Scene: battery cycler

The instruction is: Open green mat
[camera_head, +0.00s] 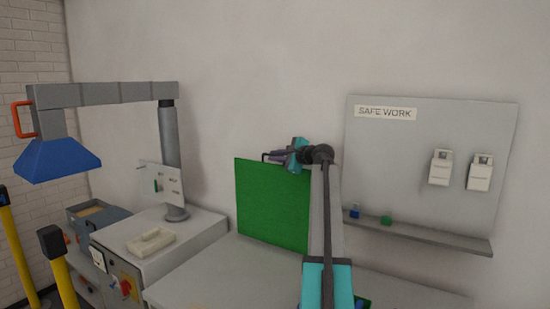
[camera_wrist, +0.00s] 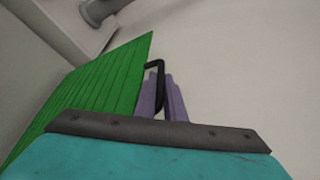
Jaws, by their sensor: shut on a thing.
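The green mat (camera_head: 270,205) stands raised as an upright panel above the back of the grey bench, against the wall side. It also shows in the wrist view (camera_wrist: 95,95) as a ribbed green sheet at the left. A dark bent handle (camera_wrist: 160,85) sits at its edge. My gripper (camera_head: 275,156) is at the mat's top right corner, its purple fingers (camera_wrist: 172,98) shut on the handle. My arm hides part of the mat's right side and the bench.
The grey bench top (camera_head: 210,285) is bare in front of the mat. A white cabinet (camera_head: 150,240) with a grey post and a blue hood (camera_head: 58,160) stands at the left. A "SAFE WORK" board (camera_head: 425,150) with a shelf (camera_head: 430,236) hangs at the right.

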